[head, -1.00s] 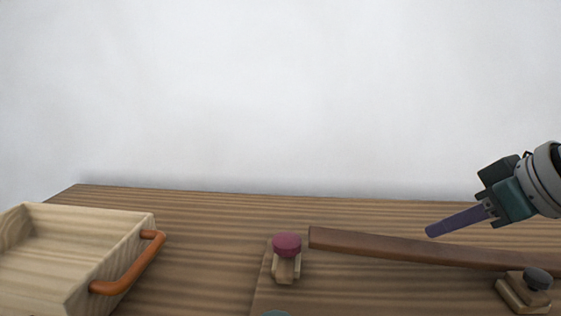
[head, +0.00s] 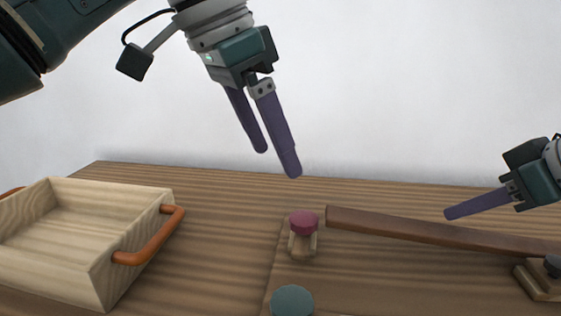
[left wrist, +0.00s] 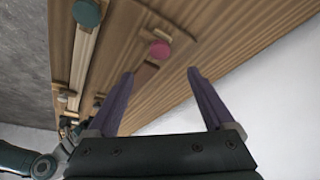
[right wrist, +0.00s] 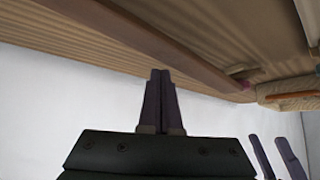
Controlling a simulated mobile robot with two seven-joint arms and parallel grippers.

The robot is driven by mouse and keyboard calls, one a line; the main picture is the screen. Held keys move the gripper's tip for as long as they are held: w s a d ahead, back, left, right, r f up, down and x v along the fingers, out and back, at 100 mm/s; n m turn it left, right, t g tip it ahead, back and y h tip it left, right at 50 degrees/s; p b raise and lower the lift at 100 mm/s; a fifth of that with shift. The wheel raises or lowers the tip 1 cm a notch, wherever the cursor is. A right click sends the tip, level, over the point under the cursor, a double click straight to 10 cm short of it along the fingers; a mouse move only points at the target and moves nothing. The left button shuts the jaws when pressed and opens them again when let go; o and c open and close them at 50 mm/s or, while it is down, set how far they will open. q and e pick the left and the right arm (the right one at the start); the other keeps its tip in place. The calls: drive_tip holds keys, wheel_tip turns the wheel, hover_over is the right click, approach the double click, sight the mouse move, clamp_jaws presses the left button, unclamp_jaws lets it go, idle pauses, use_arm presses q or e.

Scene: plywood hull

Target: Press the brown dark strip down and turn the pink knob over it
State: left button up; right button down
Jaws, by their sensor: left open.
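The brown dark strip (head: 430,230) runs from beside the pink knob to the right edge of the head view; it also crosses the right wrist view (right wrist: 150,40). The pink knob (head: 304,223) sits on a small wooden block just left of the strip's left end. It also shows in the left wrist view (left wrist: 160,49). My left gripper (head: 277,163) is open and empty, in the air above and behind the pink knob. My right gripper (head: 450,213) is shut and empty beside the strip's far side; its fingers meet in the right wrist view (right wrist: 160,75). Whether it touches the strip is unclear.
A pale wooden tray (head: 130,245) with orange handles stands at the left. A teal knob (head: 292,301) is at the front, and a dark knob (head: 553,266) on a block at the right edge. The table between tray and pink knob is clear.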

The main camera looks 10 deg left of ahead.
sight(302, 217)
use_arm(q)
drive_tip(key=x, duration=1.1)
drive_tip(key=shift+w+d+f, duration=0.1)
drive_tip(key=shift+d+f, duration=0.05)
drive_tip(key=shift+f, duration=0.15)
clamp_jaws()
use_arm(e)
drive_tip(key=shift+f, duration=0.2)
drive_tip(key=shift+f, duration=0.6)
